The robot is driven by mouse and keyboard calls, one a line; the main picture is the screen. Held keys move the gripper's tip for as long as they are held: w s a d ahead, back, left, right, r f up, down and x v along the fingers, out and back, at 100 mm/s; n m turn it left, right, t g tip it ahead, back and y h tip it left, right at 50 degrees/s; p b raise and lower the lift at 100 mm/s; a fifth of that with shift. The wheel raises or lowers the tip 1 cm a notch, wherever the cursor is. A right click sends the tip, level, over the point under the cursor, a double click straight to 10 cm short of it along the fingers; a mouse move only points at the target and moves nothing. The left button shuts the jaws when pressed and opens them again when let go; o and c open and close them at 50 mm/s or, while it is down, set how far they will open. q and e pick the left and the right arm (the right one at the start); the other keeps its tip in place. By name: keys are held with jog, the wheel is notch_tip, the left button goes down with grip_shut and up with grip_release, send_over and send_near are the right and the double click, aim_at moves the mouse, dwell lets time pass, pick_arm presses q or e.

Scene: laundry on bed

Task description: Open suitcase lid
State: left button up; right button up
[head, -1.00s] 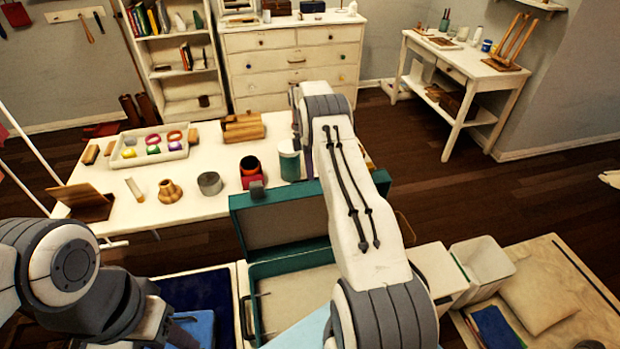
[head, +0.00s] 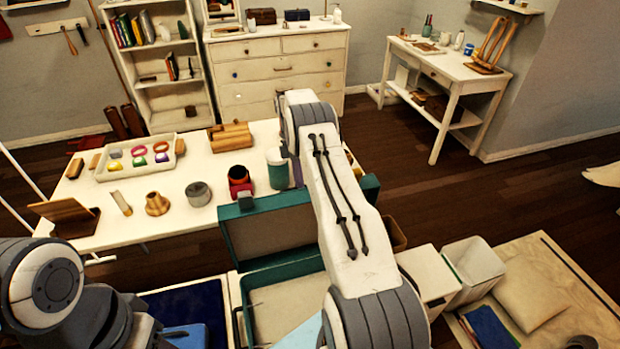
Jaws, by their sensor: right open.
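The teal suitcase (head: 243,310) lies open below the middle of the head view, with a pale lining. Its lid (head: 268,232) stands up at the far side, beige inside with a teal rim. My right arm crosses in front of the suitcase and hides the right part of the lid and the box. My right gripper is open, beyond the arm's bend, mostly covered by my own links; whether it touches the lid cannot be seen. My left arm is at the lower left; its fingertips are not seen.
A white table (head: 115,225) behind the lid holds a tray (head: 118,172), a cup, a red holder and wooden pieces. A dark blue-lined container (head: 195,300) is left of the suitcase. White bins (head: 478,262) and a cushion (head: 528,298) are at the right.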

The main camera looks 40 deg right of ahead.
jog(key=r, duration=0.1)
jog(key=r+b, duration=0.1)
jog(key=r, duration=0.2)
jog(key=shift+s+d, duration=0.25)
jog(key=shift+s, duration=0.1)
jog(key=s+d+r, duration=0.1)
jog(key=s+r, duration=0.1)
jog(key=s, duration=0.1)
jog(key=s+d+r+b, duration=0.1)
jog(key=s+d+r, duration=0.1)
jog(key=s, duration=0.1)
jog(key=s+d+r+b, duration=0.1)
jog(key=s+d+r, duration=0.1)
jog(key=s, duration=0.1)
jog(key=shift+s+d+r, duration=0.2)
jog(key=shift+d+r, duration=0.05)
